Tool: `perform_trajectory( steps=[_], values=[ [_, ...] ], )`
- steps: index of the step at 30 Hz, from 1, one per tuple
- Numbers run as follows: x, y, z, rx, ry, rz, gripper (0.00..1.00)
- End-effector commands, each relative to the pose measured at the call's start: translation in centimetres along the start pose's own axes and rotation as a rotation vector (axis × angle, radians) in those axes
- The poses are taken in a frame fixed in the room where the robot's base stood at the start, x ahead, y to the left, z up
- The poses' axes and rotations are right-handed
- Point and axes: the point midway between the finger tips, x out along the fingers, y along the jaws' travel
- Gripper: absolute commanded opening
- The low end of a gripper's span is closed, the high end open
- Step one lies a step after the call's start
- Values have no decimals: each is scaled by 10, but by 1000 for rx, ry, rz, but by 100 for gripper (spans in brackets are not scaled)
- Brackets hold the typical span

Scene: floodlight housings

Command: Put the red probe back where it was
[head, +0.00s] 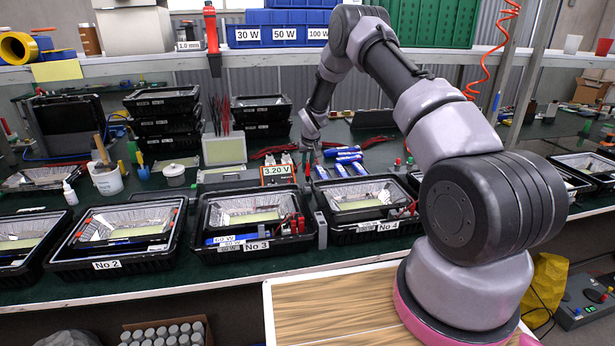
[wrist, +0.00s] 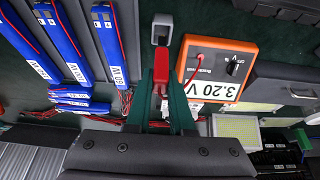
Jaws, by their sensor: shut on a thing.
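The red probe (wrist: 160,72) shows in the wrist view, upright in the picture between the two green fingers. My gripper (wrist: 161,90) is shut on it; in the head view my gripper (head: 309,142) is over the bench behind housings No 3 and No 4. A small grey holder (wrist: 162,24) with a dark opening lies just beyond the probe's far end; whether they touch I cannot tell. The orange meter (wrist: 217,70), reading 3.20 V, is right of the probe; it also shows in the head view (head: 278,172).
Blue labelled drivers (wrist: 62,48) lie left of my gripper in the wrist view. Housings No 3 (head: 257,245) and No 4 (head: 388,227) stand along the bench's front. Stacked black housings (head: 163,125) stand behind. Red leads lie around the meter.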

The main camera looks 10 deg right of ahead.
Motion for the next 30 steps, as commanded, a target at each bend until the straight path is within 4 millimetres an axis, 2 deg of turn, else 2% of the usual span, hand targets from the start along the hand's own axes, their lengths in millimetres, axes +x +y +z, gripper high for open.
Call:
perform_trajectory(
  steps=[11,21,22,24,30],
  values=[
    [37,0,15,1,1,1,0],
    [41,1,16,2,1,1,0],
    [41,1,17,2,1,1,24],
    [41,1,16,2,1,1,50],
    [41,1,16,2,1,1,50]
  ],
)
